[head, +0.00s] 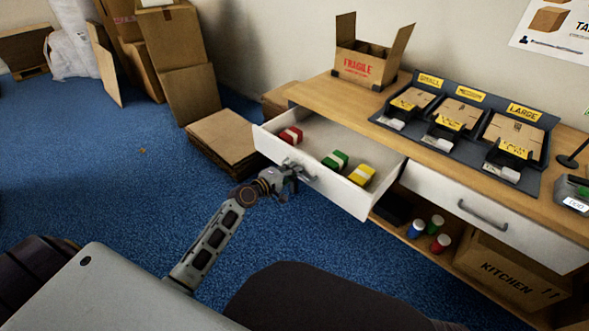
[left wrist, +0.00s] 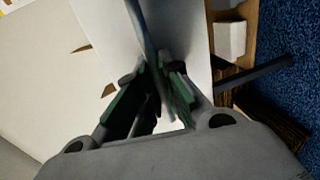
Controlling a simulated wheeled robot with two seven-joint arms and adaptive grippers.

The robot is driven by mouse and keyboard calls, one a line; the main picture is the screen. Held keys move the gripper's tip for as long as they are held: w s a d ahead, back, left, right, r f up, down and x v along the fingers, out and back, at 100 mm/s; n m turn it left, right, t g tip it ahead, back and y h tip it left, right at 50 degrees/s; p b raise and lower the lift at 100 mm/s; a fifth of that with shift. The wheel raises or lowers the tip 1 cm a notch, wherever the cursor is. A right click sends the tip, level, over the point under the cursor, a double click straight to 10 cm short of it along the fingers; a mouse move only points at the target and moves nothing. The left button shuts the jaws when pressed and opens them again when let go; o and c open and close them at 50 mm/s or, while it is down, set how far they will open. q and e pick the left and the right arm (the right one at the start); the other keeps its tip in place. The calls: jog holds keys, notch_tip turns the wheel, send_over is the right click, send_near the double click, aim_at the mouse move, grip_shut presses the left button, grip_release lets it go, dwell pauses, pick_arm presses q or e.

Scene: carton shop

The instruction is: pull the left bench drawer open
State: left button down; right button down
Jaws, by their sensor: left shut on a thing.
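The left bench drawer (head: 350,197) is pulled out from the bench, white-fronted, with its inside showing in the head view. A red bundle (head: 291,135), a green bundle (head: 335,160) and a yellow bundle (head: 361,175) lie in it. My left gripper (head: 296,172) is at the drawer's front and shut on its handle (head: 309,178). In the left wrist view the fingers (left wrist: 150,90) close around the grey handle bar (left wrist: 151,45) in front of the white drawer front (left wrist: 190,40). My right gripper does not show.
The right drawer (head: 485,212) is shut. On the bench top (head: 320,95) stand a FRAGILE carton (head: 360,66) and a dark tray of flat cartons (head: 415,125). Flattened cardboard (head: 222,138) lies on the blue floor left of the drawer. The floor in front is clear.

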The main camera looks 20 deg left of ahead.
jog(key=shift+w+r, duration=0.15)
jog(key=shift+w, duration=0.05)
pick_arm(q)
jog(key=c, duration=1.8)
grip_release()
jog(key=shift+c, duration=0.2)
jog(key=v, duration=1.2)
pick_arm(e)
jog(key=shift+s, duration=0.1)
pick_arm(q)
jog(key=shift+f, duration=0.1)
jog(key=shift+d, duration=0.1)
